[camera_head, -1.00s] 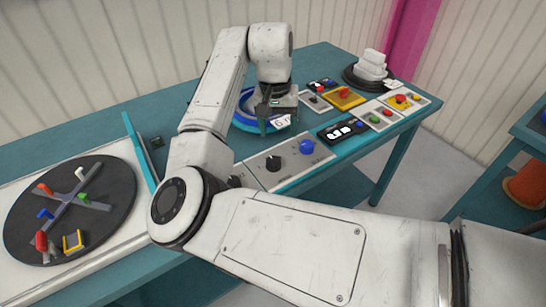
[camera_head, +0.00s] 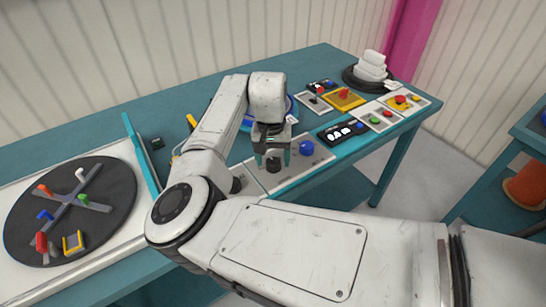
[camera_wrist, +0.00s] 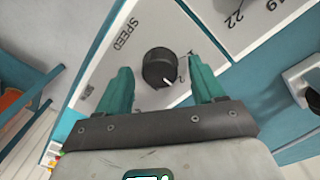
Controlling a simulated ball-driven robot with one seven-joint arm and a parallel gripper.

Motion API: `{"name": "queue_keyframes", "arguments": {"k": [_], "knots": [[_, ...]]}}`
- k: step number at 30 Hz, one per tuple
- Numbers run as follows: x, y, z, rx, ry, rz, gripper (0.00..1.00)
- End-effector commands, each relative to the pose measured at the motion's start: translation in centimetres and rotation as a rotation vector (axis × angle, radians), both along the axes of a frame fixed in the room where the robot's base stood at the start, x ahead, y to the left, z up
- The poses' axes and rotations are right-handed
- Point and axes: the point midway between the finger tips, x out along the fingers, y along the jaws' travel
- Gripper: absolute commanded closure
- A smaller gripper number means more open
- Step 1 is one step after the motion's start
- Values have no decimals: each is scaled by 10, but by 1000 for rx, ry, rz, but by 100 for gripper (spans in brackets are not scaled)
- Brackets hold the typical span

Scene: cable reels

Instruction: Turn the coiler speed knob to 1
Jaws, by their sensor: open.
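The black speed knob (camera_wrist: 158,68) sits on a pale panel (camera_wrist: 112,88) with the word SPEED beside it. Its white pointer line faces the lower right in the wrist view, near the small printed digits, which are partly blurred. My gripper (camera_head: 273,158) is open above this panel in the head view, its fingers largely hiding the knob. In the wrist view, one green finger (camera_wrist: 119,92) appears left of the knob and the other (camera_wrist: 206,80) right of it. A gap shows on both sides, and I cannot tell whether the fingertips reach down beside the knob.
A blue knob (camera_head: 307,147) stands close to the right of my gripper. Another dark knob (camera_head: 238,184) is partly behind my arm. Behind are a blue ring (camera_head: 247,122), switch boxes and a yellow button box (camera_head: 344,99). A dark turntable (camera_head: 105,205) lies left.

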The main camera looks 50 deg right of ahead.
Motion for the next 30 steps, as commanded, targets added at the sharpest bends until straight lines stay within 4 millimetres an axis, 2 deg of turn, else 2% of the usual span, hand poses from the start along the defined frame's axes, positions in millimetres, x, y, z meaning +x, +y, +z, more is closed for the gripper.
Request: {"name": "queue_keyframes", "arguments": {"k": [9, 26, 30], "knots": [[0, 0, -3, 0, 0, 0, 32], [0, 0, -2, 0, 0, 0, 86], [0, 0, -2, 0, 0, 3, 88]]}}
